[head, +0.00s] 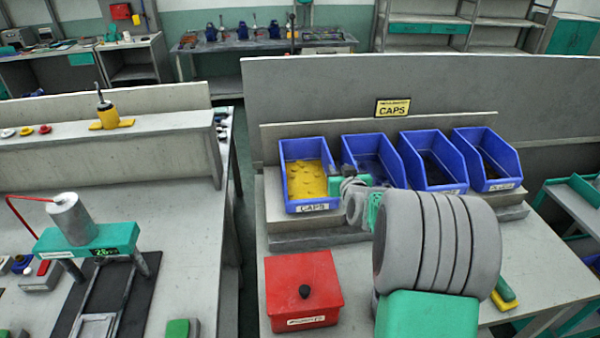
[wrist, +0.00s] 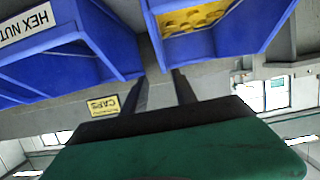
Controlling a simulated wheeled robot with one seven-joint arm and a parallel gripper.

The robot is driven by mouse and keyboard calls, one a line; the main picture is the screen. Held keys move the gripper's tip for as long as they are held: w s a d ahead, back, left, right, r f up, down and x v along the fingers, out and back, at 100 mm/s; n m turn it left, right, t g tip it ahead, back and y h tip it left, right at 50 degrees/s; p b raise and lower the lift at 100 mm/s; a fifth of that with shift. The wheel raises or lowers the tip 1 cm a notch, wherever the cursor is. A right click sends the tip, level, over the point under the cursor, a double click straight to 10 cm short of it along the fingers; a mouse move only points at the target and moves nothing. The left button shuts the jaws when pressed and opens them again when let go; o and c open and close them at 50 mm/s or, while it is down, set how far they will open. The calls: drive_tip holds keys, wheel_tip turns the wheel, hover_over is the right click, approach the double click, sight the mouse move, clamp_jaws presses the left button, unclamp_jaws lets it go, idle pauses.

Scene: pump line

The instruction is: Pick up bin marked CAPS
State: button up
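The blue bin marked CAPS (head: 311,208) stands at the left end of a row of blue bins on a raised shelf. It holds yellow caps, which also show inside this bin (wrist: 218,44) at the top of the wrist view. My gripper (head: 340,180) is at the right front side of the CAPS bin, near the gap to the neighbouring bin; my wrist hides part of that area. In the wrist view my gripper (wrist: 160,73) has two dark fingers apart, with tips near a corner of the CAPS bin. Whether they touch it is unclear.
The bin marked HEX NUT (wrist: 50,45) is close on the left in the wrist view. More blue bins (head: 432,160) stand to the right. A yellow CAPS sign (head: 393,108) is on the panel behind. A red box (head: 303,290) sits on the table in front.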

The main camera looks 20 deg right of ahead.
sight(333, 164)
drive_tip(key=x, duration=0.2)
drive_tip(key=p+x, duration=0.1)
drive_tip(key=x, duration=0.2)
drive_tip(key=a+p+x, duration=0.1)
drive_tip(key=x, duration=0.1)
drive_tip(key=shift+w+d+f, duration=0.1)
drive_tip(key=shift+w+f, duration=0.05)
drive_tip(key=shift+w, duration=0.15)
clamp_jaws()
idle(0.9)
